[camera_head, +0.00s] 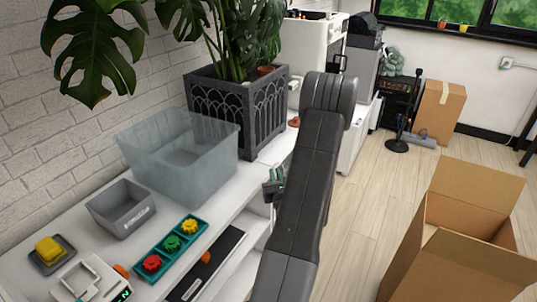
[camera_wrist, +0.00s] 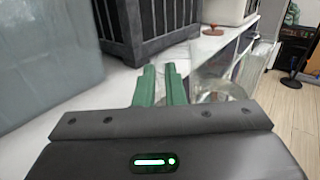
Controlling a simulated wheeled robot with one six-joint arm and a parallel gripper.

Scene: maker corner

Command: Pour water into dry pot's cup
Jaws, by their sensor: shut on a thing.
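My gripper (camera_wrist: 160,78) has green fingers close together in the wrist view, shut on a clear vessel (camera_wrist: 222,90) at their right side. The vessel is see-through and blurred; I cannot tell its water level. In the head view my gripper (camera_head: 274,186) is mostly behind my arm, at the shelf's front edge, and the vessel is hidden. A dark grey lattice planter (camera_head: 236,112) holds a large-leaved plant (camera_head: 232,40). A small terracotta-coloured piece (camera_head: 266,70) shows at its rim; I cannot tell whether it is a cup. The planter (camera_wrist: 150,28) stands ahead of my gripper in the wrist view.
A translucent bin (camera_head: 180,160) and grey box (camera_head: 122,208) stand left of my gripper. A teal tray (camera_head: 170,248) holds coloured knobs. An open cardboard box (camera_head: 465,245) is on the floor at right.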

